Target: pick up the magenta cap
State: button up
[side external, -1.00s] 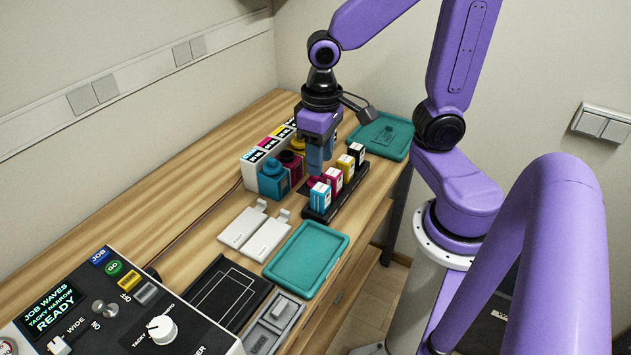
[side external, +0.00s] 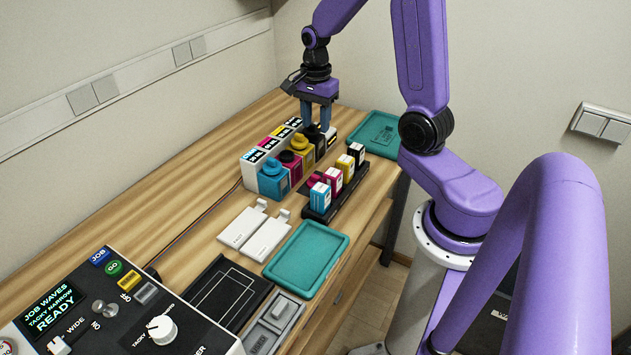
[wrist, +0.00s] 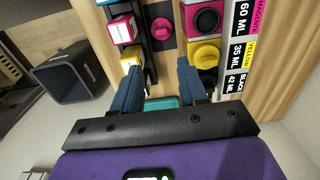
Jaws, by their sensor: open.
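The magenta cap (wrist: 161,28) is a round magenta piece with a raised knob. In the wrist view it lies off its tank on a small dark patch, between the cartridge rack and the tank row. In the side view only a bit of it (side external: 313,179) shows behind the cyan cartridge. The magenta tank (wrist: 206,18) shows a bare dark round top. My gripper (side external: 316,127) is open and empty over the black end of the tank row, apart from the cap. In the wrist view, the cap lies beyond my fingertips (wrist: 158,72).
A rack (side external: 322,213) of several upright cartridges stands close by the cap. The cyan tank (side external: 273,182) and the yellow-capped tank (side external: 302,150) stand in the row. Teal trays (side external: 306,258) and (side external: 377,135) lie flat. A control panel (side external: 105,310) is at lower left.

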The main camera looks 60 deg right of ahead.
send_over(316, 175)
jog(key=f, duration=1)
jog(key=shift+s+a+f, duration=0.2)
jog(key=shift+a+f, duration=0.1)
jog(key=shift+f, duration=0.1)
jog(key=shift+w+d+f, duration=0.1)
jog(key=shift+f, duration=1.5)
jog(key=shift+w+d+f, duration=0.1)
jog(key=shift+f, duration=1.5)
grip_shut()
